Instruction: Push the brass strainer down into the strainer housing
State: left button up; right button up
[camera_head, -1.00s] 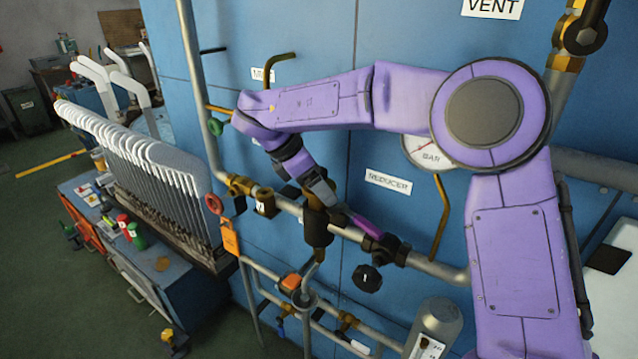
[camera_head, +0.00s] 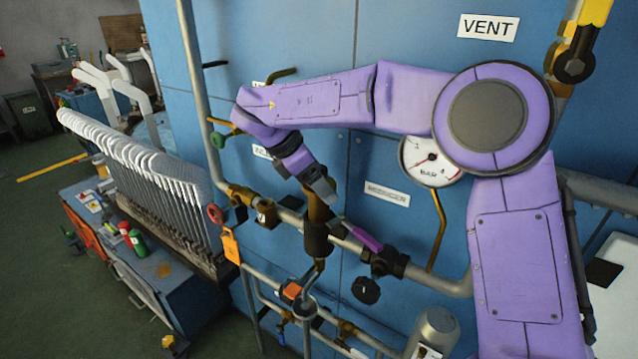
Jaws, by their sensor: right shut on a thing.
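My right gripper (camera_head: 322,197) comes down from the upper left at the end of my purple arm. It is shut on the brass strainer (camera_head: 318,211), whose brown-gold body shows between the fingers and the housing. The dark cylindrical strainer housing (camera_head: 317,242) stands upright on the pipe run, directly below the gripper. The strainer's lower end meets the housing's top in this view; how deep it sits inside cannot be told. The fingers partly hide the strainer's upper part. My left gripper is not in view.
A purple-handled valve (camera_head: 366,240) and black knob (camera_head: 366,290) sit right of the housing. A red handwheel (camera_head: 215,213) and orange tag (camera_head: 231,246) are left. A pressure gauge (camera_head: 432,160) is on the blue panel behind. White sock forms (camera_head: 150,160) stand at left.

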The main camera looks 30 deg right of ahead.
jog(key=shift+r+p, duration=0.5)
jog(key=shift+r, duration=0.45)
jog(key=shift+f, duration=0.1)
jog(key=shift+b, duration=0.3)
jog(key=shift+b, duration=0.5)
dwell(0.6)
jog(key=shift+f+b, duration=2.7)
jog(key=shift+b, duration=0.15)
jog(key=o, duration=1.2)
jog(key=shift+o, duration=0.2)
